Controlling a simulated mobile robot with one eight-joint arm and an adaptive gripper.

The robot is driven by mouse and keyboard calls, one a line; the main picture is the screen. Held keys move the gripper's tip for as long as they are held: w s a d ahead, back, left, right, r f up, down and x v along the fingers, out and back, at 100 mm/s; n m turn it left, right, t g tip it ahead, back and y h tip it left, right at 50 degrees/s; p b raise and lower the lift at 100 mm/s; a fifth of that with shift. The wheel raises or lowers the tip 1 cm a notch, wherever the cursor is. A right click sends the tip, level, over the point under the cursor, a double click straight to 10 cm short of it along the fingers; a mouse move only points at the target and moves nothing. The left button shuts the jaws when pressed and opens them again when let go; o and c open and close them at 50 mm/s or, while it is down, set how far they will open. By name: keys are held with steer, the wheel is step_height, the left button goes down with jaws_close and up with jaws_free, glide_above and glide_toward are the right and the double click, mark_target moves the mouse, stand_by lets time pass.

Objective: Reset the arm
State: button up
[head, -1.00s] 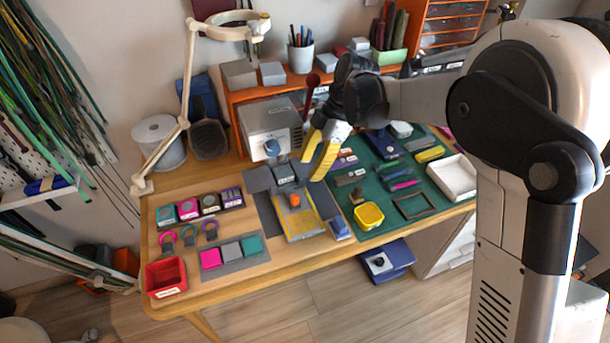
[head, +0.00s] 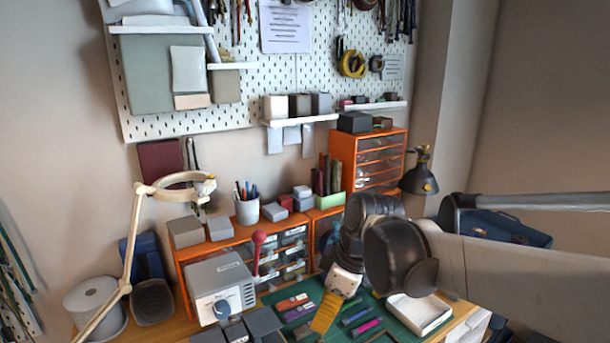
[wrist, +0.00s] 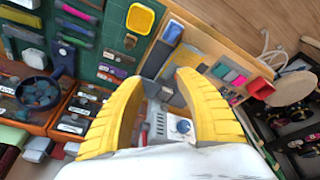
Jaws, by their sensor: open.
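My arm (head: 520,270) reaches in from the right in the head view, its wrist in front of the back of the bench. My gripper (head: 325,316) hangs above the green cutting mat (head: 405,336), its yellow fingers pointing down. In the wrist view my gripper (wrist: 160,80) has its two yellow fingers spread apart, with nothing held between them. The grey box machine with a blue knob (head: 218,285) stands left of the gripper in the head view. It shows beyond the gap between the fingers in the wrist view (wrist: 157,122).
A white tray (head: 418,312) lies right of the gripper. Orange drawer units (head: 338,150) stand behind it. A red-knobbed lever (head: 258,238) rises beside the machine. A cream lamp arm (head: 133,240) stands at left, a black lamp (head: 420,178) at right. A pegboard (head: 240,95) covers the wall.

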steer(key=s+d+m+t+h, duration=0.2)
steer(key=s+d+m+t, duration=0.3)
steer(key=s+d+m, duration=0.8)
steer(key=shift+s+d+h, duration=0.15)
steer(key=shift+d+h, duration=0.25)
steer(key=shift+d, duration=0.45)
steer(key=shift+r, duration=0.1)
